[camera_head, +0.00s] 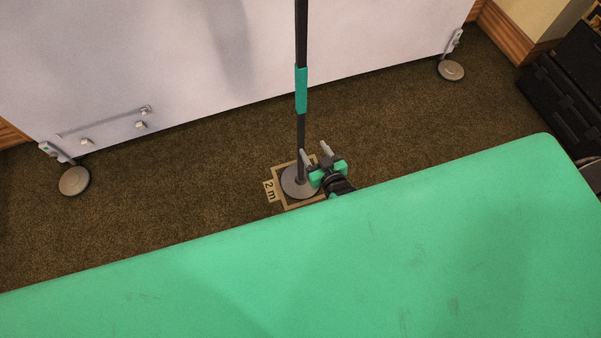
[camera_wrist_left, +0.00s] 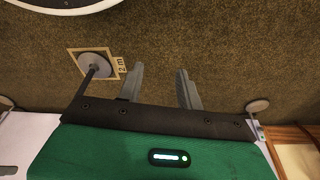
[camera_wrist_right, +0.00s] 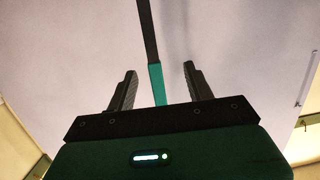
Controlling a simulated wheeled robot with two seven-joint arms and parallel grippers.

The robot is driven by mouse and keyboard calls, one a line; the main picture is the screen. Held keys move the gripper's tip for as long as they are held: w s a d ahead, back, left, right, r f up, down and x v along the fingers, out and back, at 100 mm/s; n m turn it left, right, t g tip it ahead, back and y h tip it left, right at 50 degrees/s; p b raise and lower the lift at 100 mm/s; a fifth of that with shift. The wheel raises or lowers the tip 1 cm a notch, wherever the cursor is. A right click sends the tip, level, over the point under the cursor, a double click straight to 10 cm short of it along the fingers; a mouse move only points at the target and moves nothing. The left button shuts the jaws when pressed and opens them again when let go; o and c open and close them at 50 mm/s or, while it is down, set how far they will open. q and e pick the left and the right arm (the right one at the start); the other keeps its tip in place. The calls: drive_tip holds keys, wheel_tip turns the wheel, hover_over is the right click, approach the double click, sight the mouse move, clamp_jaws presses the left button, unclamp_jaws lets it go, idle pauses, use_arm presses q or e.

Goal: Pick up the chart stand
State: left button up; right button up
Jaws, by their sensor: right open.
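The chart stand (camera_head: 302,90) is a thin dark upright pole with a green sleeve on a round grey base. It stands on the brown carpet inside a tan square marked "2 m". My left gripper (camera_wrist_left: 158,78) is open and empty, off the head view. The left wrist view shows the stand's base (camera_wrist_left: 92,65). The pole's top is out of view.
A large white panel (camera_head: 180,60) stands behind the stand on round grey feet (camera_head: 74,181) and (camera_head: 451,70). Black cases (camera_head: 565,85) are at the far right by a wood-trimmed wall. The carpet (camera_head: 390,120) on either side of the stand is clear.

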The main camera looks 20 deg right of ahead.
sight(303, 89)
drive_tip(key=w+d+r+m+t+h+b, duration=0.1)
drive_tip(key=w+r+t+b, duration=0.3)
drive_tip(key=r, duration=0.8)
drive_tip(key=shift+w+r, duration=0.2)
drive_tip(key=shift+w, duration=1.1)
drive_tip(key=shift+w+r, duration=0.15)
drive_tip(key=shift+w, duration=1.2)
drive_tip(key=shift+w+r, duration=0.2)
drive_tip(key=shift+w, duration=1.1)
drive_tip(key=shift+w+a, duration=0.2)
drive_tip(key=shift+w, duration=0.6)
drive_tip(key=shift+w+a, duration=0.15)
drive_tip(key=shift+w, duration=0.6)
drive_tip(key=shift+w+r, duration=0.15)
drive_tip(key=shift+w, duration=0.5)
use_arm(q)
wheel_tip(303, 89, up, 9)
drive_tip(key=w, duration=0.1)
drive_tip(key=shift+d+t, duration=0.2)
drive_tip(key=shift+t, duration=0.1)
use_arm(e)
drive_tip(key=shift+w+r, duration=0.1)
drive_tip(key=shift+w, duration=0.3)
use_arm(q)
drive_tip(key=shift+f, duration=0.1)
